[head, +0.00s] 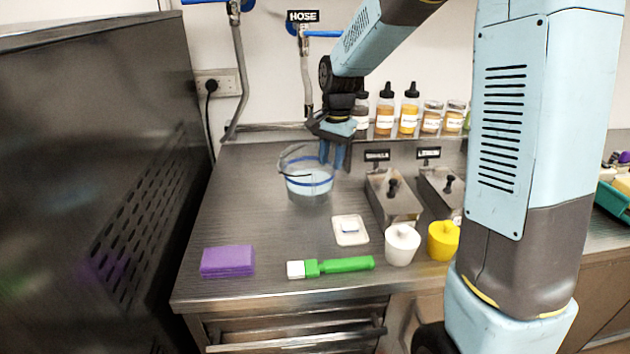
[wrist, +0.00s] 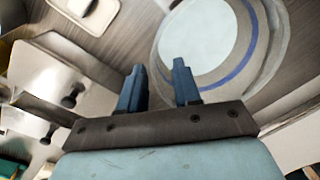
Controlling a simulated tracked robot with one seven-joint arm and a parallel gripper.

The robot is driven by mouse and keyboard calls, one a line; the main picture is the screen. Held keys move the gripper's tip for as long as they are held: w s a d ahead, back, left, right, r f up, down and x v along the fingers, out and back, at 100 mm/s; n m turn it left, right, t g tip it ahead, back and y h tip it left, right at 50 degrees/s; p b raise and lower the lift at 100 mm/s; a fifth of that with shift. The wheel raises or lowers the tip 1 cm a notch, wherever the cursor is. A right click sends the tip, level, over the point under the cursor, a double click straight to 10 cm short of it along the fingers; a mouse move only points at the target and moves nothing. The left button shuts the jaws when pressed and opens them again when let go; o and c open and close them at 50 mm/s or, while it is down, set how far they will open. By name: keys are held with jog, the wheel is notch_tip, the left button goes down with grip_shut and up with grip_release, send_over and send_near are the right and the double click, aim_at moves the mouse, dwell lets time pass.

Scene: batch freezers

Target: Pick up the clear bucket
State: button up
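The clear bucket (head: 308,187) stands upright on the steel counter, toward the back left. It has a blue band near its rim and a dark handle, and something pale shows inside it. My gripper (head: 337,157) points down at the bucket's back right side, with its blue fingers apart. In the wrist view the bucket (wrist: 240,85) fills the upper right, and the two fingers (wrist: 160,85) are spread with nothing seen between them. Whether a finger touches the rim or handle, I cannot tell.
Bottles (head: 385,110) line the back. A dark machine (head: 110,130) stands left.

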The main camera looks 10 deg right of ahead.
aim_at(330, 185)
jog(key=shift+w+f, duration=0.15)
jog(key=shift+f, duration=1.6)
jog(key=shift+w+f, duration=0.15)
jog(key=shift+f, duration=1.55)
jog(key=shift+c, duration=0.3)
grip_shut()
